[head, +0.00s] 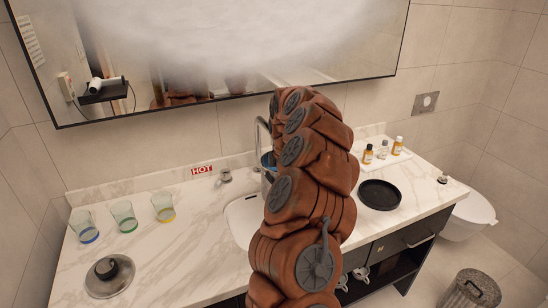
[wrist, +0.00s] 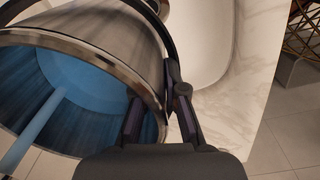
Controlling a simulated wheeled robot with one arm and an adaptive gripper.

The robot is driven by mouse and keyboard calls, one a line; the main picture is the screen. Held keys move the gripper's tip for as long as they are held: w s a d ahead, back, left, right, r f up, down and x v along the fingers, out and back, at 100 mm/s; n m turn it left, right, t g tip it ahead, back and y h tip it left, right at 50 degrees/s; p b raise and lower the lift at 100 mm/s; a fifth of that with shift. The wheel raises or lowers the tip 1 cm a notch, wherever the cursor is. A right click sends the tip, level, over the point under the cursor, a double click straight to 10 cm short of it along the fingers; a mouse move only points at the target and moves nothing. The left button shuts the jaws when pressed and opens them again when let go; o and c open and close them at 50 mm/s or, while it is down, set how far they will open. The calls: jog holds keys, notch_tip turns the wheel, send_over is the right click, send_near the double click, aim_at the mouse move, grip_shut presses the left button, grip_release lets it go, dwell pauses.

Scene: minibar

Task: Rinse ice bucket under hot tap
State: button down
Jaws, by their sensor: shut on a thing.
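The ice bucket (wrist: 110,40) is a metal pail with a blue inside. In the wrist view it is tilted, its mouth facing the lower left. My gripper (wrist: 160,122) is shut on its rim, one finger on each side of the wall. A pale blue streak, like running water, reaches into its mouth. In the head view only a sliver of the bucket (head: 267,161) shows beside my arm, near the curved faucet (head: 261,128) above the sink (head: 242,218). My gripper is hidden there. A red HOT label (head: 202,170) is on the backsplash, near a tap knob (head: 225,176).
Several items stand on the marble counter: three glasses (head: 123,216) and a round metal lid (head: 110,276) at left, a black tray (head: 379,194) and small bottles (head: 383,149) at right. Another knob (head: 442,179) is far right. White mist (head: 240,30) covers part of the mirror.

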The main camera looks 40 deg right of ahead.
jog(key=s+b, duration=0.1)
jog(key=s, duration=0.1)
jog(key=s+a+b, duration=0.1)
jog(key=s, duration=0.1)
jog(key=shift+s+a+b, duration=0.15)
jog(key=shift+b, duration=0.25)
jog(key=s+a+r+b, duration=0.1)
jog(key=s+r, duration=0.4)
jog(key=shift+s+a+b, duration=0.3)
jog(key=shift+s+a, duration=0.05)
jog(key=shift+a, duration=0.05)
dwell(0.5)
jog(key=shift+s, duration=0.1)
dwell(0.4)
